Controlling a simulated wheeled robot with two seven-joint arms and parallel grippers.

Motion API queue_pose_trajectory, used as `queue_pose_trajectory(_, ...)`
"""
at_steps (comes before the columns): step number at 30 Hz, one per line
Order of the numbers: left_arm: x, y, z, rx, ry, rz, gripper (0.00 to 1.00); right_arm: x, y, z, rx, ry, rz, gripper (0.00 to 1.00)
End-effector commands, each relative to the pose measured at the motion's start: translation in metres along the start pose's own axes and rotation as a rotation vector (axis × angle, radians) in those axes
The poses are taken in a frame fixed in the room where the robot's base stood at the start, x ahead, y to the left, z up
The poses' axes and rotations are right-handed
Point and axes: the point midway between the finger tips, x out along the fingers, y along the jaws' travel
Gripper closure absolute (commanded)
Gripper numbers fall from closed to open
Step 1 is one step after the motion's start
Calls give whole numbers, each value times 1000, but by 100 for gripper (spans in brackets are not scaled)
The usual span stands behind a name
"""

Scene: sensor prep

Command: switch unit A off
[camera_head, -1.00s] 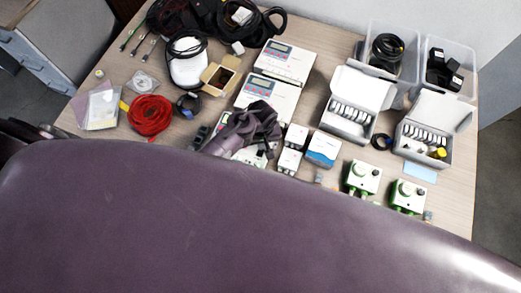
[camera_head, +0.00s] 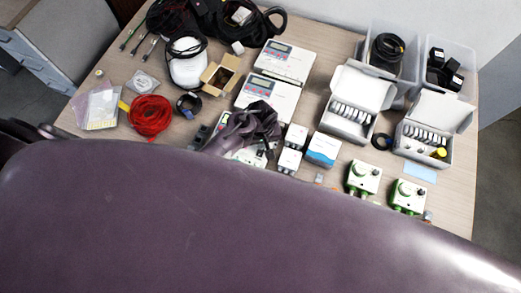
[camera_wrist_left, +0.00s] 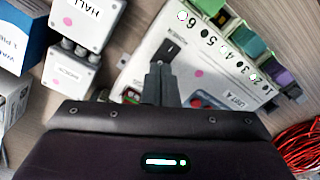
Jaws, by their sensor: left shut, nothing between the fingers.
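Unit A (camera_wrist_left: 205,75) is a white box with a printed "UNIT A" label, numbered positions and coloured terminals along one edge. In the head view, only part of unit A (camera_head: 250,156) shows beneath my gripper. A black rocker switch (camera_wrist_left: 171,48) sits on its face beside small lettering; I cannot tell which way it is set. My left gripper (camera_wrist_left: 160,68) is shut and empty, with its fingertips pointing at the face just short of the switch; contact is unclear. In the head view my left gripper (camera_head: 268,148) hangs over the unit. My right gripper is not in view.
Small white sensor boxes (camera_wrist_left: 83,20) and a blue-and-white box (camera_head: 323,149) stand close beside unit A. Two similar white units (camera_head: 285,62) lie behind it. A red cable coil (camera_head: 150,115) is to the left, green-and-white devices (camera_head: 363,178) to the right.

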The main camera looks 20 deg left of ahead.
Motion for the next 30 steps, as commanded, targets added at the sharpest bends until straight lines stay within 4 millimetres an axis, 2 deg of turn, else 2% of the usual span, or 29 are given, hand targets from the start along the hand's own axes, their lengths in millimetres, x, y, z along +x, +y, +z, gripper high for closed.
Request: queue_pose_trajectory(30,16,0,0,0,0,0,100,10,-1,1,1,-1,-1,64)
